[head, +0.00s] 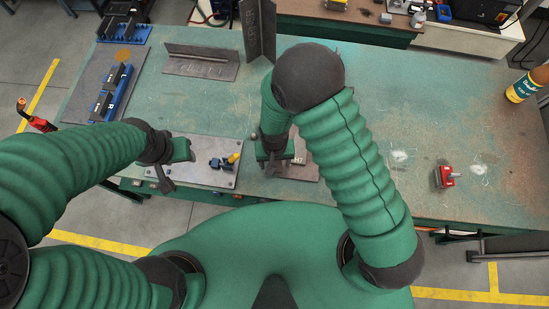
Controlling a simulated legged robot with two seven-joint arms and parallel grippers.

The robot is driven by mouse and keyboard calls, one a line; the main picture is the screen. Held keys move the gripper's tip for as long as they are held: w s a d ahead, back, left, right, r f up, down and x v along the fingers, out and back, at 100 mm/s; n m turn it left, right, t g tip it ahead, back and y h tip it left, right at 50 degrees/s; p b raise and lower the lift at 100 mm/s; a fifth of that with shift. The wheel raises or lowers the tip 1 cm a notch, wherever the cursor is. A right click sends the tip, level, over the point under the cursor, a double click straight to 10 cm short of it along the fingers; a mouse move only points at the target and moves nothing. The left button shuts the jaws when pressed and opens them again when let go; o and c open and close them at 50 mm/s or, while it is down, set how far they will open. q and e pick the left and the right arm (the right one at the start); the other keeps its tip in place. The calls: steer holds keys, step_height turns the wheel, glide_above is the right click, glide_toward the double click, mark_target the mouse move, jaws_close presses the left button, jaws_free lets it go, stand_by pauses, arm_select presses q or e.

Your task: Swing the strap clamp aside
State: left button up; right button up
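A small blue clamp (218,164) with a yellow handle (233,158) sits on a grey plate (205,178) near the table's front edge; it looks like the strap clamp, but it is too small to be sure. My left gripper (172,170) is over the left part of the plate, apart from the clamp. My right gripper (273,165) points down to the right of the clamp, over a brownish plate (306,170). Its arm and hand hide much of that plate. I cannot tell whether either gripper is open or shut.
The green table (400,110) has free room at the right. A red device (444,177) lies there and a yellow bottle (523,86) stands at the far right. Steel angle pieces (200,64) are at the back. Blue fixtures (112,92) are at the left.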

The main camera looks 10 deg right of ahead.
steer(key=shift+w, duration=0.2)
steer(key=shift+r, duration=0.3)
step_height(320, 180, up, 16)
steer(key=shift+r, duration=0.1)
steer(key=s+d+r+t, duration=0.1)
steer(key=d, duration=0.6)
steer(key=s+d+r+t, duration=0.1)
steer(key=s+d+r, duration=0.1)
steer(key=d, duration=0.5)
steer(key=shift+d+r+n+t, duration=0.15)
steer(key=shift+r+n+t, duration=0.15)
steer(key=shift+t, duration=0.1)
steer(key=shift+d, duration=0.1)
